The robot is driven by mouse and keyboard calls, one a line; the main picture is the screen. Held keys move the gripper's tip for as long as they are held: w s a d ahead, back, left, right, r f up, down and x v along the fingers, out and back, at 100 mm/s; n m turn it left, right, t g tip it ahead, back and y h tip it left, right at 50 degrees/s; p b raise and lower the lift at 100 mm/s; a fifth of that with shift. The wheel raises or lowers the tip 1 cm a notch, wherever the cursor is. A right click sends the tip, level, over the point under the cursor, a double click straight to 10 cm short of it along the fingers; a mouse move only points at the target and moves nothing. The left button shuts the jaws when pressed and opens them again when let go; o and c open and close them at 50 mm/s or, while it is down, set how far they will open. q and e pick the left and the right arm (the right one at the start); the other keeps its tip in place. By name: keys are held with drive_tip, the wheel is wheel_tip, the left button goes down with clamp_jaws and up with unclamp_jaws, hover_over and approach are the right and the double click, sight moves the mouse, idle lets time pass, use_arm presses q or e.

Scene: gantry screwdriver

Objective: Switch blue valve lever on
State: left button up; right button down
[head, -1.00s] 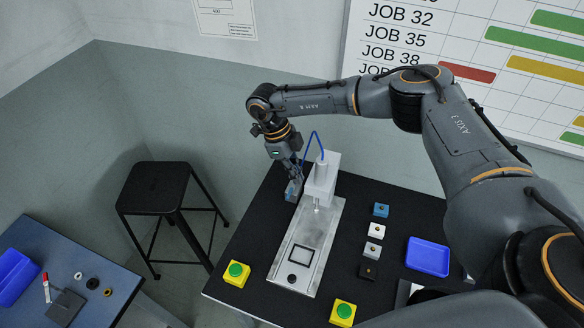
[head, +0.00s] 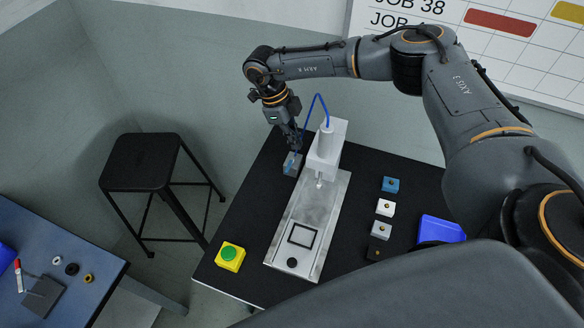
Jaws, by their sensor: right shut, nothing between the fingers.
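The valve (head: 292,164) is a small grey-blue block on the black table, just left of the gantry screwdriver's white column. Its blue lever is too small and too covered by my gripper for me to tell which way it points. My right gripper (head: 295,148) comes down from above and is shut and empty. Its fingertips are right at the top of the valve block; I cannot tell whether they touch the lever. My left gripper is not in view.
The white gantry column (head: 327,150) with its blue hose stands close right of the gripper, on a metal plate (head: 315,215). A green button box (head: 230,256), several small blocks and a blue tray (head: 440,229) are on the table. A black stool (head: 140,165) stands left.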

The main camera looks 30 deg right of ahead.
sight(289, 166)
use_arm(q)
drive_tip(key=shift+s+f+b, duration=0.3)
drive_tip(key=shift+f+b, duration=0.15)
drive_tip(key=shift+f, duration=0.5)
use_arm(e)
drive_tip(key=shift+f, duration=0.85)
drive_tip(key=p+x, duration=0.3)
drive_tip(key=x, duration=0.6)
drive_tip(key=shift+s+d+f, duration=0.1)
drive_tip(key=shift+s+f, duration=0.1)
drive_tip(key=shift+f, duration=0.1)
drive_tip(key=shift+w+a+f, duration=0.15)
drive_tip(key=shift+w+a, duration=0.5)
drive_tip(key=shift+w, duration=0.15)
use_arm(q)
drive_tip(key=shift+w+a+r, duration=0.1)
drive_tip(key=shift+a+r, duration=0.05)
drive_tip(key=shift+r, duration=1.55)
use_arm(e)
drive_tip(key=shift+w+a, duration=0.65)
drive_tip(key=shift+w, duration=0.1)
